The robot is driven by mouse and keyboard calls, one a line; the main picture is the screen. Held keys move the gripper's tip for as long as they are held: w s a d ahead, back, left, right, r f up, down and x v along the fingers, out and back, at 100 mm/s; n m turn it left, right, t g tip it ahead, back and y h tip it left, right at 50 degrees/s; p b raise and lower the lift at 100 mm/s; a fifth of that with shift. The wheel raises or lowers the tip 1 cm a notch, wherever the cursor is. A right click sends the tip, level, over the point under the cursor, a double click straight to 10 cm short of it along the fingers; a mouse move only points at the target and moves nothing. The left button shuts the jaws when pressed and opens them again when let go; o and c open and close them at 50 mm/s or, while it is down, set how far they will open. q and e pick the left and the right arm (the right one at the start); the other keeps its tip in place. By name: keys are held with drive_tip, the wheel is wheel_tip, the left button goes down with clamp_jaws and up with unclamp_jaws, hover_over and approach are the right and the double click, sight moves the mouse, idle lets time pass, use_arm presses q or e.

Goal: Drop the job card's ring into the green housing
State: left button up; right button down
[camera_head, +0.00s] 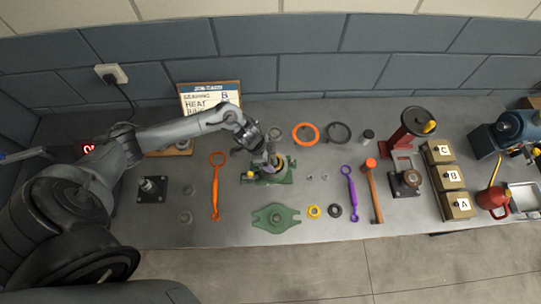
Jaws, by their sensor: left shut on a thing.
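The job card (209,96) leans on a board against the back wall; it reads "BEARING B" and "HEAT", with its lower line partly covered by my left arm. A green housing (288,179) stands mid-table, with yellow parts showing on it. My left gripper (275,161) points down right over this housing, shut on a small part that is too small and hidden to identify. Loose rings are an orange one (295,141), a dark grey one (328,136), a yellow one (314,211) and a black one (335,210). My right gripper is out of view.
An orange wrench (215,187) lies left of the housing. A purple wrench (352,188) and a hammer (375,195) lie right. Boxes A (456,207), B (449,178) and C (437,152), a red press (410,126) and a red can (492,200) stand farther right.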

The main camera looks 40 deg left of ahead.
use_arm(q)
drive_tip(key=shift+f, duration=0.1)
drive_tip(key=o, duration=1.1)
drive_tip(key=shift+o, duration=0.5)
wheel_tip(320, 180, up, 11)
drive_tip(key=p, duration=1.2)
drive_tip(key=shift+r, duration=0.2)
drive_tip(key=shift+r+p, duration=0.6)
drive_tip(key=shift+r, duration=0.25)
